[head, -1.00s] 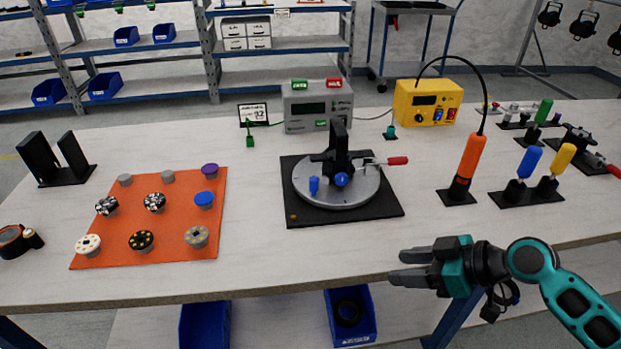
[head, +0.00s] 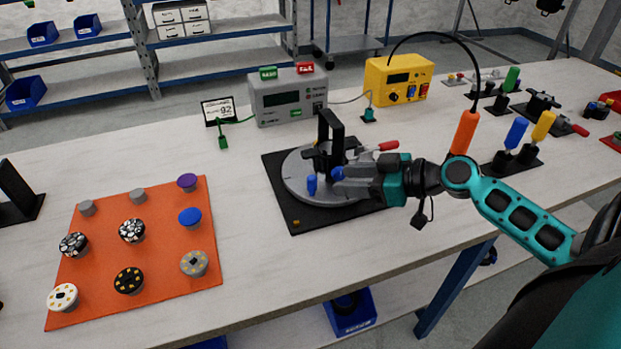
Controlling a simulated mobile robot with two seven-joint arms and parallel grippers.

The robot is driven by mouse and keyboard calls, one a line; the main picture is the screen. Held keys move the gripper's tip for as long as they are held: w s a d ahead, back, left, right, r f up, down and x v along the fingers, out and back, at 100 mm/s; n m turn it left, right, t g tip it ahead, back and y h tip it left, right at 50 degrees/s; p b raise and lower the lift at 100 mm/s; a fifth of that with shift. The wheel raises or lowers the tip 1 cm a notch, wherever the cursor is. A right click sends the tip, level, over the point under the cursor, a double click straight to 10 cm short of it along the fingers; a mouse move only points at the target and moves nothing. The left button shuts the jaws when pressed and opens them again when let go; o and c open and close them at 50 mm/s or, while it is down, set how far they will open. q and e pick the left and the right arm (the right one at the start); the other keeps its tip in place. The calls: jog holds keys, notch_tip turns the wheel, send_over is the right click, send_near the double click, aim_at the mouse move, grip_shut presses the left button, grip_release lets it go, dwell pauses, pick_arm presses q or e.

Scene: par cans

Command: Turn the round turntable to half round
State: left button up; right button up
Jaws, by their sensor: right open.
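The round grey turntable (head: 300,186) sits on a black square base (head: 283,214) near the middle of the table. It carries a black upright fixture (head: 331,130), a small blue peg (head: 311,185), a blue ball knob (head: 338,173) and a red-handled lever (head: 388,145). My right gripper (head: 350,178) is open over the right part of the turntable, with its fingertips close to the blue knob. The gripper hides the turntable's right side, and I cannot tell whether it touches the knob. My left gripper is not in view.
An orange mat (head: 150,280) with several round parts lies to the left. A grey power supply (head: 290,97) and a yellow station (head: 398,79) stand behind. An orange-handled iron (head: 465,131) stands just behind my right arm. The front table strip is clear.

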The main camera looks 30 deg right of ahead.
aim_at(312, 177)
jog(key=x, duration=0.9)
jog(key=shift+w+p, duration=0.1)
jog(key=shift+p, duration=0.2)
grip_shut()
